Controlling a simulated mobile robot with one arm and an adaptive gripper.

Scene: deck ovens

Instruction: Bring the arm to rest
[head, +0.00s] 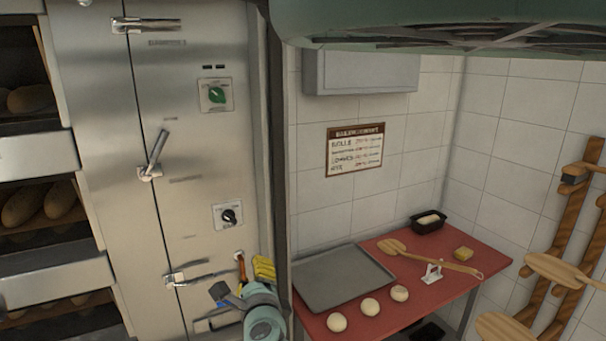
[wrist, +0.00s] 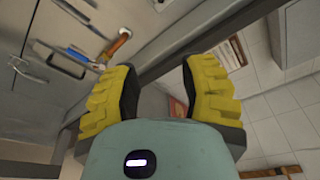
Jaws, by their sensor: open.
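My gripper (head: 263,271) is low in the head view, in front of the right side of the steel oven front (head: 200,140). Its yellow-padded fingers show there beside an orange handle (head: 241,268). In the wrist view, the two fingers of my gripper (wrist: 158,72) stand wide apart with nothing between them. The orange handle (wrist: 117,43) shows beyond the left finger in that view. I cannot tell whether the gripper touches it.
Oven latches (head: 152,160) stick out. Loaf shelves (head: 40,272) stand left, a wooden peel rack (head: 570,215) right.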

